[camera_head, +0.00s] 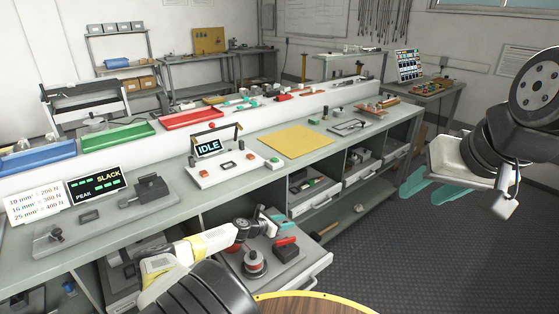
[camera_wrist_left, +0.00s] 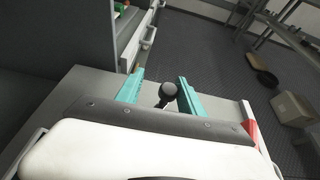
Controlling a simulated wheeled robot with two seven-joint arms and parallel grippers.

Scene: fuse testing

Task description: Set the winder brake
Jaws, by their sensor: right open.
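A winder-like device with a round grey and red body (camera_head: 255,263) stands on a light grey tray (camera_head: 310,262) low in front of the bench. A black ball knob on a short stem (camera_wrist_left: 168,92) shows in the left wrist view. I cannot tell whether it is the brake lever. My left gripper (camera_head: 273,217), with teal fingers, is over the tray. In the left wrist view my left gripper (camera_wrist_left: 160,88) is open, with the knob between its fingers and gaps on both sides. My right gripper (camera_head: 428,187) is open and empty at the right, away from the bench.
A red and black block (camera_head: 286,248) lies beside the device. On the bench are the IDLE test unit (camera_head: 212,165), the SLACK display (camera_head: 95,183) and a yellow mat (camera_head: 295,141). Open shelves and drawers line the bench front. Floor at the right is free.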

